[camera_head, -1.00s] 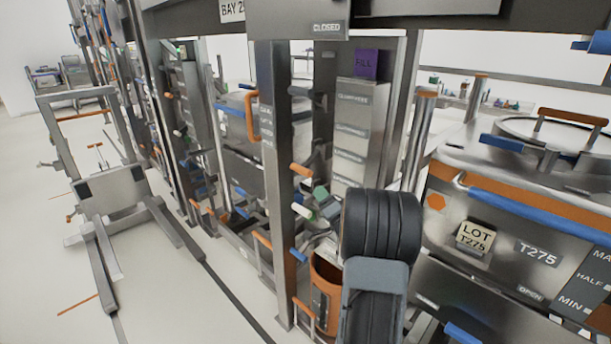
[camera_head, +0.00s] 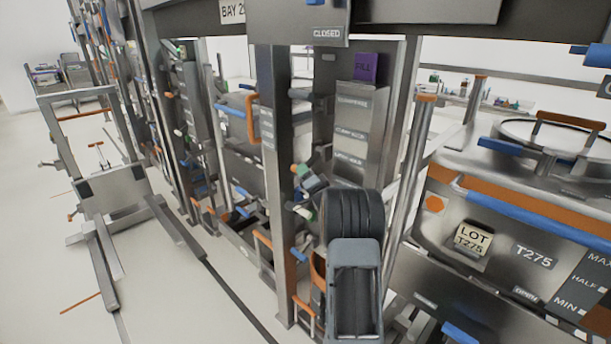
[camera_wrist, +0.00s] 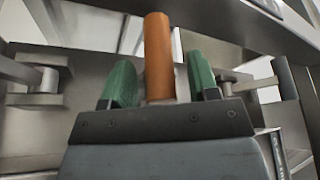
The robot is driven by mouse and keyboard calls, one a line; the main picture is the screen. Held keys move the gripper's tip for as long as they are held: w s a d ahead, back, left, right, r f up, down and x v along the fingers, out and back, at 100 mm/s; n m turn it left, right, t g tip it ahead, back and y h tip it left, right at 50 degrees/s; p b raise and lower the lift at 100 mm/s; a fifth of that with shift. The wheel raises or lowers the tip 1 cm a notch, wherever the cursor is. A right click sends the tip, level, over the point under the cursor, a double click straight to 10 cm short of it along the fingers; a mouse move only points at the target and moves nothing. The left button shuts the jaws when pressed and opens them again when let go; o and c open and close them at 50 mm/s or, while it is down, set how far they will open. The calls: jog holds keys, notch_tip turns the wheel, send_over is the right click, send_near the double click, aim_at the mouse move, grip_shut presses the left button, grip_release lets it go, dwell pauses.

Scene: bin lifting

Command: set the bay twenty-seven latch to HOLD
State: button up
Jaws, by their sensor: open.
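An orange cylindrical handle (camera_wrist: 158,45) stands between the two green fingertips of my gripper (camera_wrist: 160,82) in the wrist view. The fingers are apart, with a visible gap on each side of the handle. I cannot tell whether this handle is the bay twenty-seven latch; no HOLD mark is readable. In the head view my gripper (camera_head: 301,171) is small beside the steel post (camera_head: 276,150), partly hidden by my own dark wrist and arm. The orange handle there is mostly covered by the fingers.
A steel bin marked T275 (camera_head: 535,255) with blue and orange bars stands at the right. A panel with a purple tag (camera_head: 366,68) is behind my arm. A CLOSED plate (camera_head: 327,33) hangs above. A wheeled frame (camera_head: 110,185) stands on open floor at the left.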

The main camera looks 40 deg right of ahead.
jog(key=shift+c, duration=0.3)
grip_shut()
dwell(0.3)
